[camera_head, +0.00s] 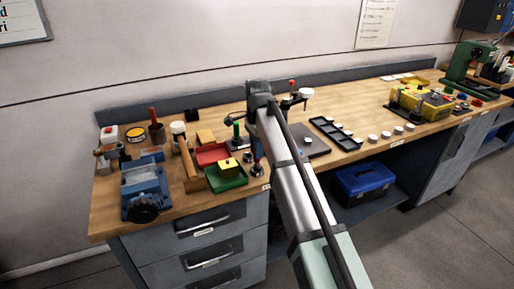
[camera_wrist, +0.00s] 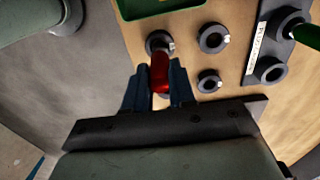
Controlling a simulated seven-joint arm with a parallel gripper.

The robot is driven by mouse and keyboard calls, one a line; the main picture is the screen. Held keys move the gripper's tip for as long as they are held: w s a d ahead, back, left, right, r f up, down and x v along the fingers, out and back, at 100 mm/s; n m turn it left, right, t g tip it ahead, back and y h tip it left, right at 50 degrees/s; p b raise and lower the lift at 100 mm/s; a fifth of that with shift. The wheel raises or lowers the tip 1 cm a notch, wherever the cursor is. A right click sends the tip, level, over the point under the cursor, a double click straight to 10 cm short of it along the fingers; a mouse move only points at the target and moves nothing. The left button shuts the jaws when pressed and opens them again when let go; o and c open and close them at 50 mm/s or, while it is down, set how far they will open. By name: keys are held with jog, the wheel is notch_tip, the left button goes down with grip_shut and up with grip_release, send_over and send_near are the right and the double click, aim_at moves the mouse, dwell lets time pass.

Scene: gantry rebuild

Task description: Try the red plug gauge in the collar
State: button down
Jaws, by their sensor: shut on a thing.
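In the wrist view, my gripper (camera_wrist: 159,80) is shut on the red plug gauge (camera_wrist: 160,71), which stands between its two dark fingers. The gauge's far end overlaps a dark ring-shaped collar (camera_wrist: 153,38) lying by the green tray. I cannot tell whether the tip is inside its hole or above it. Two more dark rings lie to the right, one upper (camera_wrist: 213,38) and one lower (camera_wrist: 209,81). In the head view, my arm reaches over the bench and hides much of this spot.
A labelled dark block (camera_wrist: 270,68) with a green-handled gauge lies at right in the wrist view. In the head view, a green tray (camera_head: 226,183), a red tray (camera_head: 207,156) and a blue vise (camera_head: 142,185) crowd the left. A black slotted tray (camera_head: 336,133) lies right of my arm.

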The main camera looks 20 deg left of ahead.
jog(key=shift+f, duration=0.6)
dwell(0.7)
jog(key=shift+r, duration=0.15)
dwell(0.4)
jog(key=shift+r, duration=2.85)
